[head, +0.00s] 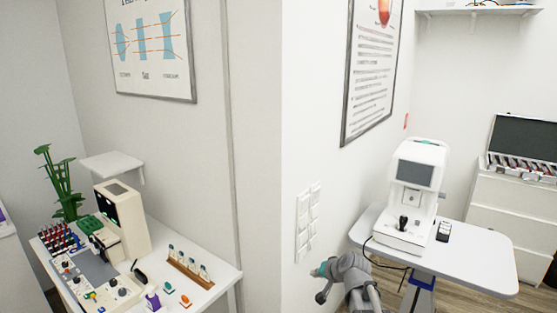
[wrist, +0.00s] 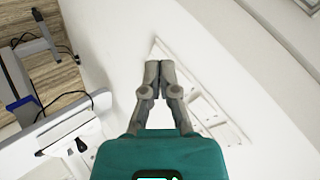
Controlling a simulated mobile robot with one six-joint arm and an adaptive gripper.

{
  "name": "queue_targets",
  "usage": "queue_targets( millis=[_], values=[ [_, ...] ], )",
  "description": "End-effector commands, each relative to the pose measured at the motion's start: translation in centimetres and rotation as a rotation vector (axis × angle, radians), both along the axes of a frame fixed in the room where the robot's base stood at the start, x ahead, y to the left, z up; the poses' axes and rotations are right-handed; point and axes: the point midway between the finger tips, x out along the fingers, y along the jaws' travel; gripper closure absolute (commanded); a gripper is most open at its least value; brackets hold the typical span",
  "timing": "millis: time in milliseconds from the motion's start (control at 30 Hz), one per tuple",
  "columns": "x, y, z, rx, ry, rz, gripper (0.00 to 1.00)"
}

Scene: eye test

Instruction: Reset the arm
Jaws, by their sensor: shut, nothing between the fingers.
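My gripper (wrist: 159,68) shows in the wrist view with its two grey fingers together at the tips and nothing between them. Its teal body fills the bottom of that view. The fingertips point at the white wall, in front of a white switch panel (wrist: 203,108), which they partly cover. In the head view my grey arm with a teal part is at the bottom, right of centre, below the switch panel (head: 308,222) and left of the white table. I cannot make out the fingertips there.
A white table (head: 482,258) at the right carries a white eye-test machine (head: 416,200) and a small black-and-white box (head: 443,231). A cable hangs at its left edge. A left table (head: 222,278) holds a cream instrument (head: 128,218), bottles and small tools. A wall corner stands between them.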

Motion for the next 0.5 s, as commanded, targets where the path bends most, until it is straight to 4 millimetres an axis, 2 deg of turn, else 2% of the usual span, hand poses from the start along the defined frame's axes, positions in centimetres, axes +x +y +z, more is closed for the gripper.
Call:
queue_targets(
  millis=[33,300,400,500],
  values=[
    [-2.2,0.2,-1.0,-0.062,0.049,0.047,1.0],
    [-11.9,-1.8,-5.1,-0.386,0.345,0.245,1.0],
    [-14.8,-2.9,-5.7,-0.479,0.442,0.288,1.0],
    [-16.9,-3.9,-6.0,-0.545,0.516,0.313,1.0]
  ],
)
